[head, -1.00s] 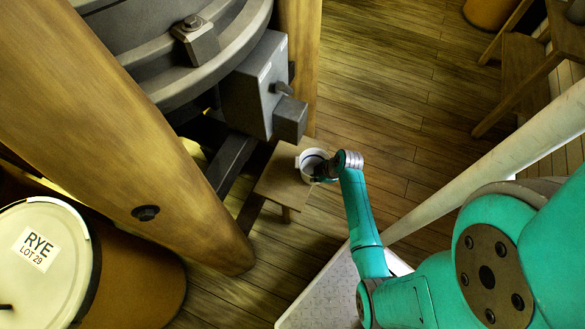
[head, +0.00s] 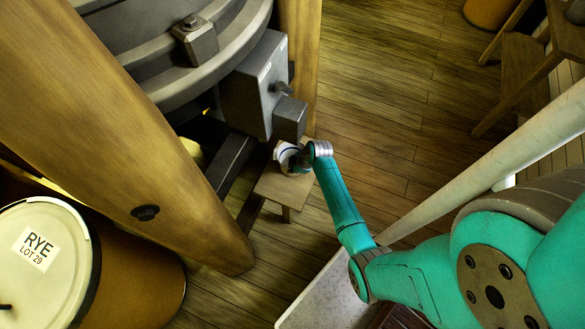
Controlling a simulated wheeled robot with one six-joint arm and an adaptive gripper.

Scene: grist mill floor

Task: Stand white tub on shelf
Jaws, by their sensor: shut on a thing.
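The white tub (head: 284,153) is small in the head view, over the far part of a low wooden shelf (head: 283,188). My gripper (head: 296,163) is shut on the tub from its right side and partly hides it. I cannot tell whether the tub's base touches the shelf or hangs a little above it. My teal arm reaches in from the lower right.
A grey metal box (head: 255,88) with a knob overhangs close behind the shelf. A thick wooden post (head: 130,130) stands to the left. A barrel with a lid marked RYE (head: 40,260) is at lower left. Open plank floor (head: 390,110) lies to the right.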

